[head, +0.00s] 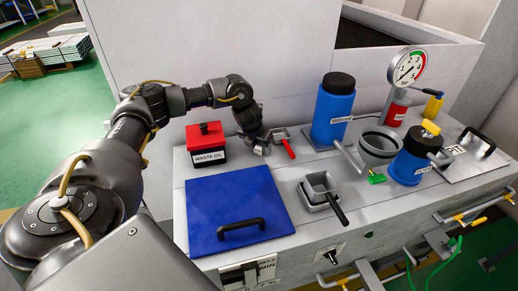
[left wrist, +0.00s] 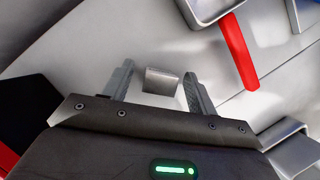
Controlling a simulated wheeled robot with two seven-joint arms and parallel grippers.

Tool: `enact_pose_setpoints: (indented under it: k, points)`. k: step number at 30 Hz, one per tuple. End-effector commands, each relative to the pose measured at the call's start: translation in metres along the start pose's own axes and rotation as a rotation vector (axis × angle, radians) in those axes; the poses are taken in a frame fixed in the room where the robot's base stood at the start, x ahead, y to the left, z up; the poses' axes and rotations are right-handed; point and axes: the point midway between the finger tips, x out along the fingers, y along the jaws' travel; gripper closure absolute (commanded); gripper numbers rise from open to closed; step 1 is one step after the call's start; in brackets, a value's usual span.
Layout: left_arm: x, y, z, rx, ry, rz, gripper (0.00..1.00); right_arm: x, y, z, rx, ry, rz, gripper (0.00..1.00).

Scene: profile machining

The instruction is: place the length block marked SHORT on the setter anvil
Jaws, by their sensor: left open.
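My left gripper (head: 260,146) is over the grey bench, just right of the red WASTE OIL box. In the left wrist view its two fingers (left wrist: 158,88) are apart. A small grey metal piece (left wrist: 162,80) shows in the gap between them, with clear space on both sides. No marking on it can be read, so I cannot tell whether it is the block marked SHORT. I cannot make out the setter anvil for certain in either view. My right gripper is in neither view.
A red-handled metal scoop (head: 284,142) lies close right of the gripper. The red WASTE OIL box (head: 206,145) stands left. A blue lid (head: 238,205) with a black handle lies in front. A black-handled square pan (head: 321,188), blue bottle (head: 333,112) and gauge (head: 407,68) stand to the right.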

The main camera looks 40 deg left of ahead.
Motion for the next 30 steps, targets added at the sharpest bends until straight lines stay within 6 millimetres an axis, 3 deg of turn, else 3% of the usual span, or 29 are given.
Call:
enact_pose_setpoints:
  k: [3,16,25,30]
  points:
    - [0.000,0.000,0.000,0.000,0.000,0.000,0.42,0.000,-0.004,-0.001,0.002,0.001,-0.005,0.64]
    - [-0.001,0.000,0.000,0.000,0.000,0.000,0.98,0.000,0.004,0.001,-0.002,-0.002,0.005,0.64]
    - [-0.003,0.000,0.002,-0.001,-0.002,-0.001,1.00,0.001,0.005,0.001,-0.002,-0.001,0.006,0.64]
    - [-0.014,0.000,0.007,0.000,-0.005,-0.001,1.00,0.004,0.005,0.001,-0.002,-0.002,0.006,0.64]
